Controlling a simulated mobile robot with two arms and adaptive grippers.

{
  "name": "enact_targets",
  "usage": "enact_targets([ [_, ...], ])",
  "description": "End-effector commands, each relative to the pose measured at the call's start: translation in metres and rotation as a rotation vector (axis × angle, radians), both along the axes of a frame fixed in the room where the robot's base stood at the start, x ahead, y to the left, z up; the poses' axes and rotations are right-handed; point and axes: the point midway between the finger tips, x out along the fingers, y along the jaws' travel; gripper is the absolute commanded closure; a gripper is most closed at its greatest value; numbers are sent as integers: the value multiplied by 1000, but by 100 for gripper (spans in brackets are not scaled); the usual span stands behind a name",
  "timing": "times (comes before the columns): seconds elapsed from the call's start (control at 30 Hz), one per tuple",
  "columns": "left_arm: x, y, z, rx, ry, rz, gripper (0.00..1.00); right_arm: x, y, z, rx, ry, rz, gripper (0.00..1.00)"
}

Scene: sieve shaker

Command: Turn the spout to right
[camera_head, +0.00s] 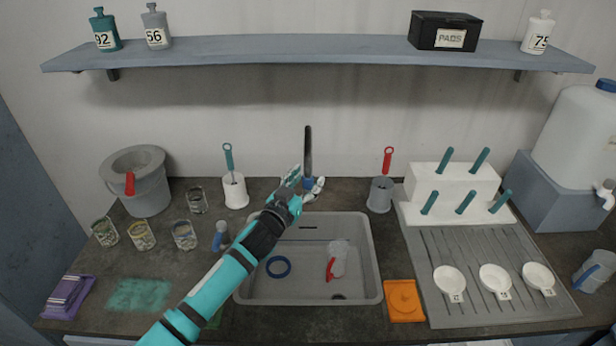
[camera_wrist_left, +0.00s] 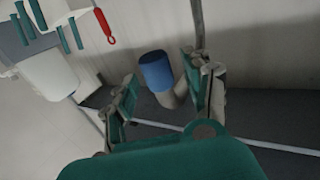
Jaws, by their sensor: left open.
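The faucet stands at the back edge of the sink (camera_head: 374,262). Its dark spout (camera_head: 308,145) rises upright in the head view, pointing toward the wall. My left gripper (camera_head: 304,184) reaches over the sink to the faucet's foot, fingers apart. In the left wrist view the open fingers of my left gripper (camera_wrist_left: 160,80) are on either side of a short blue-capped cylinder (camera_wrist_left: 157,70), with gaps visible. A grey upright bar (camera_wrist_left: 197,22), perhaps the spout, shows behind the right-hand finger. My arm hides part of the sink. My right gripper is not in view.
A red-handled brush in a grey holder (camera_head: 380,195) stands right of the faucet, a teal-handled one in a white holder (camera_head: 235,192) left. A white rack (camera_head: 452,190) stands farther right.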

Motion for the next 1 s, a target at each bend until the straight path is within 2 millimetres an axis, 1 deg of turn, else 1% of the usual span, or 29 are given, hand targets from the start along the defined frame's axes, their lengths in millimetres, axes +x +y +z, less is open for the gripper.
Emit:
enact_targets([
  [0.03,4,-2,1,1,0,0,50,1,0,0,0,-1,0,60],
  [0.17,8,-5,0,0,0,-1,50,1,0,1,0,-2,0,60],
  [0.43,9,-5,0,0,-1,-1,50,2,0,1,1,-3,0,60],
  [0.47,9,-5,0,0,0,-1,51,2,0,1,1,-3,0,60],
  [0.83,9,-5,0,0,0,-1,99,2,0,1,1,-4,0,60],
  [1.0,9,-5,0,0,0,-1,100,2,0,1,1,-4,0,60],
])
